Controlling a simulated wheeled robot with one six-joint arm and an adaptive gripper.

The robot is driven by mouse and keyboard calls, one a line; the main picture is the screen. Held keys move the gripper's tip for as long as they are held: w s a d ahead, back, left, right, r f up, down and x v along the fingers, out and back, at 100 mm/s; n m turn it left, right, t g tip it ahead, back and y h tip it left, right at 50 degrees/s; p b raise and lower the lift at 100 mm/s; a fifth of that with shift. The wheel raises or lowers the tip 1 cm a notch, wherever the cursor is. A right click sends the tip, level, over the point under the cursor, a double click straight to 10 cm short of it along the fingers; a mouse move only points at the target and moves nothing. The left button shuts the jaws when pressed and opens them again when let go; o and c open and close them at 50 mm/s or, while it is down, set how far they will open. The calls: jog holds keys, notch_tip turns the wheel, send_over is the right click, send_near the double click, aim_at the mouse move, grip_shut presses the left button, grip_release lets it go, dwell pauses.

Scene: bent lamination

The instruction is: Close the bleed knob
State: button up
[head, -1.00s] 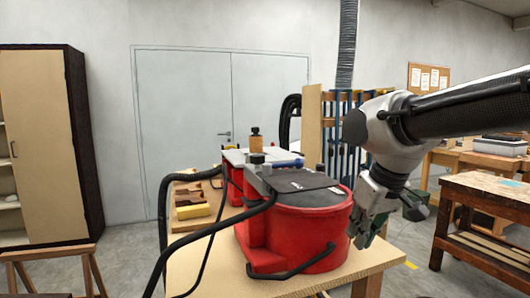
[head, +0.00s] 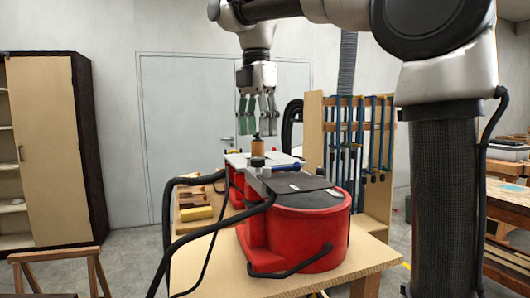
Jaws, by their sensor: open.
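A red pump or press unit (head: 310,228) with a dark top sits on the wooden bench. On top of it is a small dark round knob (head: 257,162), which may be the bleed knob; its setting cannot be made out. Just behind and above it in the picture stands a small brown cylinder (head: 257,149); in the earlier view it has a black top. My gripper (head: 258,132) points straight down with its green-grey fingers apart, over the brown cylinder in the picture. I cannot tell whether the fingers touch or straddle it; its black top is hidden.
A blue-ended lever or valve (head: 292,168) lies on the unit's top. Black hoses (head: 172,220) loop along its left side. A yellow block (head: 195,213) lies on the bench behind. A rack of blue clamps (head: 355,140) stands behind at right.

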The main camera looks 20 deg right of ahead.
aim_at(258, 158)
notch_tip(258, 158, down, 6)
jog(key=shift+f, duration=0.2)
jog(key=c, duration=1)
